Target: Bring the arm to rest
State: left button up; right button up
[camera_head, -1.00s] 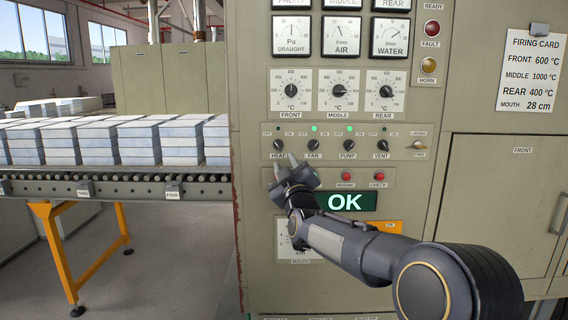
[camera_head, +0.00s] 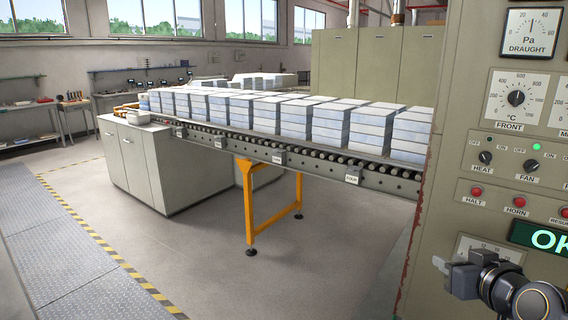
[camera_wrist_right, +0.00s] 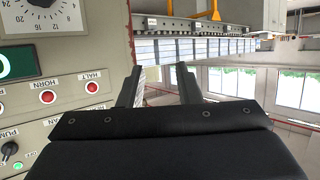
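My right gripper (camera_head: 446,274) shows at the lower right of the head view, in front of the furnace control panel (camera_head: 455,215) near its left edge, below the HALT button (camera_head: 476,192). The right wrist view shows its two fingers (camera_wrist_right: 158,72) apart, with nothing between them. In that view the HALT button (camera_wrist_right: 92,88) and HORN button (camera_wrist_right: 47,97) are left of the fingers, clear of them. The green display (camera_head: 545,238) reads OK, partly cut off. My left gripper is in neither view.
A roller conveyor (camera_head: 352,178) with stacks of pale blocks (camera_head: 325,125) runs left from the panel on an orange stand (camera_head: 249,205). Grey cabinets (camera_head: 140,165) stand at its far end. The floor (camera_head: 330,265) in front is clear, with a yellow-black stripe at left.

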jog(key=s+a+f+g+y+p, duration=0.1)
jog(key=s+a+f+g+y, duration=0.1)
jog(key=s+a+f+g, duration=0.2)
jog(key=s+a+f+m+g+y+p, duration=0.1)
jog(key=s+a+f+g, duration=0.3)
jog(key=s+a, duration=0.6)
jog(key=s+f+y, duration=0.1)
jog(key=s+f, duration=0.1)
jog(key=s, duration=0.4)
jog(key=shift+s+a+f+p, duration=0.25)
jog(key=shift+s+f+p, duration=0.1)
jog(key=shift+f+p, duration=0.05)
